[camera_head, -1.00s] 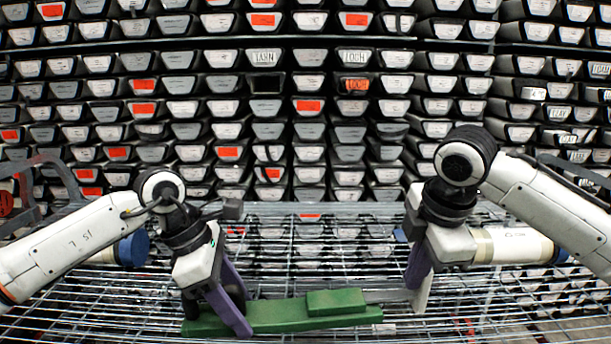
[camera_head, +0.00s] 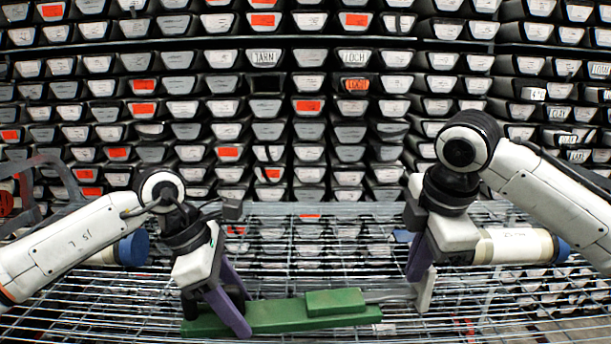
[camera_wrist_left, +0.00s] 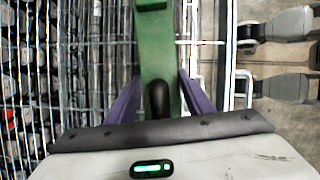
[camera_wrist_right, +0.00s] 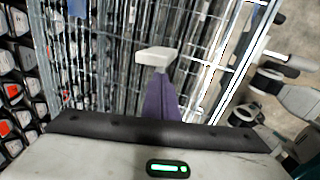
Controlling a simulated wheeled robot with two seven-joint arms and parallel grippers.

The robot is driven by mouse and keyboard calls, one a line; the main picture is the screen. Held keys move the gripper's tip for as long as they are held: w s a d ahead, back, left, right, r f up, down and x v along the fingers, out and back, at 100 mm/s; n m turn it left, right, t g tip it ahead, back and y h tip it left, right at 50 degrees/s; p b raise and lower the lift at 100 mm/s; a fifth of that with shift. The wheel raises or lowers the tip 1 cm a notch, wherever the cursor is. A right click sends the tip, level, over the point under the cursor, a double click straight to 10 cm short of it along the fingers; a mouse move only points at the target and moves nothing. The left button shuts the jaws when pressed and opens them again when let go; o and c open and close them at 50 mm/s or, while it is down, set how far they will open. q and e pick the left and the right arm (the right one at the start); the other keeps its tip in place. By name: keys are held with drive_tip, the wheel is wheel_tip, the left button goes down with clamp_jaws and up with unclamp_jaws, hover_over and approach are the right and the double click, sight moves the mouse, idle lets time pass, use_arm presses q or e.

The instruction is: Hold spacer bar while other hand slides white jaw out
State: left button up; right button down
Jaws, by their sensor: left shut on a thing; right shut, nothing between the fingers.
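The green spacer bar (camera_head: 285,315) lies level across the lower middle of the head view, with a raised green block on its right part. My left gripper (camera_wrist_left: 160,95) is shut on the bar near its left end, with one purple finger on each side. A thin grey rod (camera_head: 385,296) runs from the bar's right side to the white jaw (camera_head: 425,290), which stands upright. My right gripper (camera_head: 418,262) is shut and empty, its purple fingers together just left of the jaw's upper part. In the right wrist view the jaw (camera_wrist_right: 155,57) shows at the fingertips; I cannot tell whether they touch.
A wire-mesh rack (camera_head: 310,240) spreads beneath the bar and the grippers. White cylinders with blue ends, one at right (camera_head: 515,246), lie near both arms. Stacked labelled trays (camera_head: 310,130) fill the background. Space above the bar, between the grippers, is clear.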

drive_tip(key=shift+v, duration=2.5)
use_arm(q)
drive_tip(key=o, duration=1.6)
drive_tip(key=v, duration=1.2)
drive_tip(key=shift+r, duration=0.1)
